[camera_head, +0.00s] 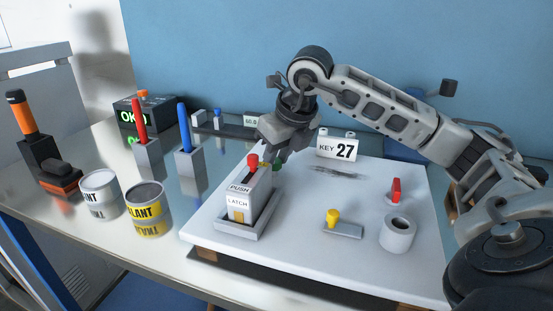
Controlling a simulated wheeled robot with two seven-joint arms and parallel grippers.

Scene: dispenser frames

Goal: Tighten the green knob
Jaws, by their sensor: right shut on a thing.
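The green knob (277,167) shows only as a small green patch under my right gripper, behind the dispenser frame. My right gripper (272,156) comes down from above and is shut on the green knob, its fingers hiding most of it. The dispenser frame (240,205) is a grey upright block labelled PUSH and LATCH, standing in a shallow grey tray on the white board. A red knob (252,160) sits at its top, just left of my right gripper's fingers. My left gripper is not in view.
On the white board (300,250) are a yellow knob (333,216), a red knob (396,188), a white roll (397,234) and a KEY 27 sign (337,150). Sealant cans (148,209), coloured tools in holders (185,128) and an OK display (130,117) stand to the left.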

